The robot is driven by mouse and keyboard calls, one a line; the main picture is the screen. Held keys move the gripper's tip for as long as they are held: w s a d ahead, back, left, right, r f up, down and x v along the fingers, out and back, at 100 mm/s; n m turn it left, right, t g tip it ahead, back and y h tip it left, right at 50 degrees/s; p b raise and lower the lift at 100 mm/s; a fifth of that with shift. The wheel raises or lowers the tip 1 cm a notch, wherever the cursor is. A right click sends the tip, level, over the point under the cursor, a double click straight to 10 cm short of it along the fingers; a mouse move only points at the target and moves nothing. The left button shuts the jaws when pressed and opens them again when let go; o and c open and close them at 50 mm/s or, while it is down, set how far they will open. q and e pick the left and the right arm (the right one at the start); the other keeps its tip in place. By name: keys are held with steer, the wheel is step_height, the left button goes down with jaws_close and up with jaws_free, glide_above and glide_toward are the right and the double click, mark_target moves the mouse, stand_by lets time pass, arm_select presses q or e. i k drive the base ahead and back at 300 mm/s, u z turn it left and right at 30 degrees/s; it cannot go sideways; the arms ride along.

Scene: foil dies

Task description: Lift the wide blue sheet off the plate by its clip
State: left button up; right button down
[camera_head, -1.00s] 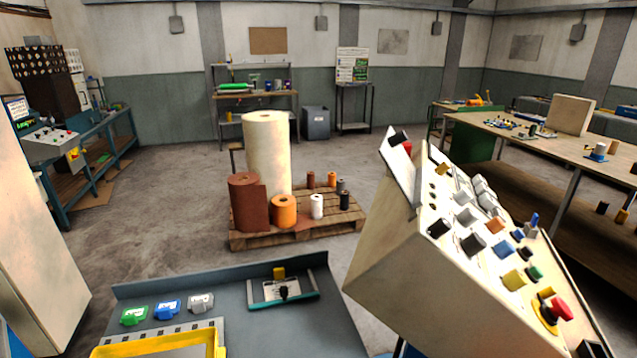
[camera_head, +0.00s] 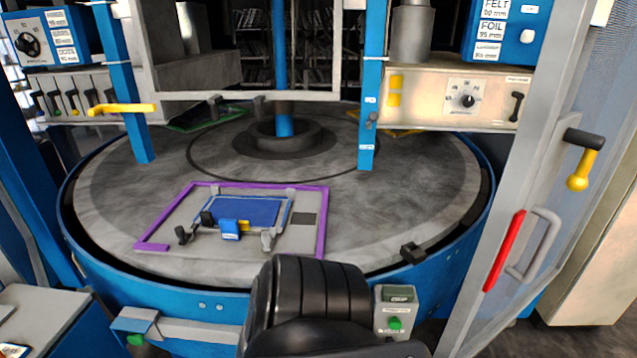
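The wide blue sheet (camera_head: 252,210) lies on a grey plate (camera_head: 190,215) with a purple border, towards the front of a large round table. Small dark and grey posts stand around the sheet. Neither of my grippers shows.
The round grey table (camera_head: 420,205) has a blue rim and a central blue post (camera_head: 281,70). Blue uprights (camera_head: 367,100) stand around it. A control panel (camera_head: 455,98) is at upper right. A framed door with a red-and-grey handle (camera_head: 505,250) stands at right.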

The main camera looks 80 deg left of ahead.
mark_target(259, 213)
steer(key=u, duration=5.8)
steer(key=i, duration=1.15)
steer(key=z, duration=2.9)
steer(key=i, duration=0.1)
steer(key=z, duration=0.25)
